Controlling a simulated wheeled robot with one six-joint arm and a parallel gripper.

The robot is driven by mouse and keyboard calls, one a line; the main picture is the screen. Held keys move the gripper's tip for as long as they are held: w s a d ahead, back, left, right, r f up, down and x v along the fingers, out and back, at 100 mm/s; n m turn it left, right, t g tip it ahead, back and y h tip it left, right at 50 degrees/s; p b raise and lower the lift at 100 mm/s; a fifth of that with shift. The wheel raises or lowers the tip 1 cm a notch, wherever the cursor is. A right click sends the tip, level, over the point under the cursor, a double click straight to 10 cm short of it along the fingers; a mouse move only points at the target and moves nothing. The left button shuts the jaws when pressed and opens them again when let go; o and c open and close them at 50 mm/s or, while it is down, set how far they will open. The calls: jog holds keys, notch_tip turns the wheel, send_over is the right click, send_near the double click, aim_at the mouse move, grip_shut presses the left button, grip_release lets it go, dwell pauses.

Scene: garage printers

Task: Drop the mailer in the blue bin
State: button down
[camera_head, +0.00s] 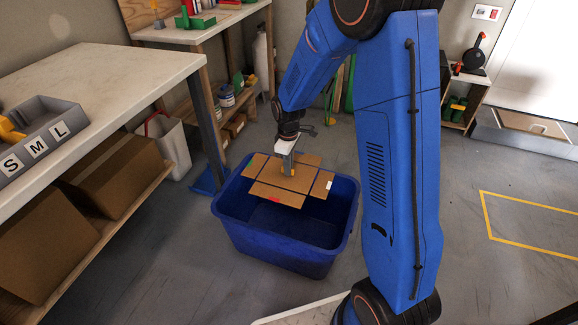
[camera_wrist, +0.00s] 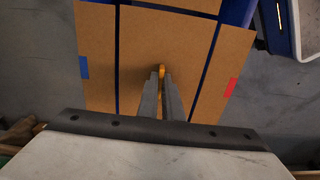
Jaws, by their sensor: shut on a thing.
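The mailer is a flat, unfolded brown cardboard piece (camera_head: 278,194) with several panels and gaps between them. A red mark and a pale label show on it. My gripper (camera_head: 288,170) is shut on the mailer near its middle, at a small yellow part. The mailer is over the opening of the blue bin (camera_head: 285,258), whose inside shows below it. In the wrist view the fingers (camera_wrist: 161,95) are close together at the mailer (camera_wrist: 205,40), with blue showing through its gaps. The exact height of the mailer above the rim is hard to tell.
A workbench (camera_head: 100,75) with a grey S/M/L tray (camera_head: 35,140) stands at left, with cardboard boxes (camera_head: 110,175) on its lower shelf. Floor at right is open, with a yellow outline (camera_head: 530,245).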

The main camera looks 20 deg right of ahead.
notch_tip(320, 180, down, 36)
dwell(3.4)
jog(key=shift+f, duration=0.1)
dwell(0.7)
jog(key=shift+s+f, duration=0.1)
jog(key=shift+f, duration=3.8)
jog(key=c, duration=1.8)
grip_release()
jog(key=shift+c, duration=0.2)
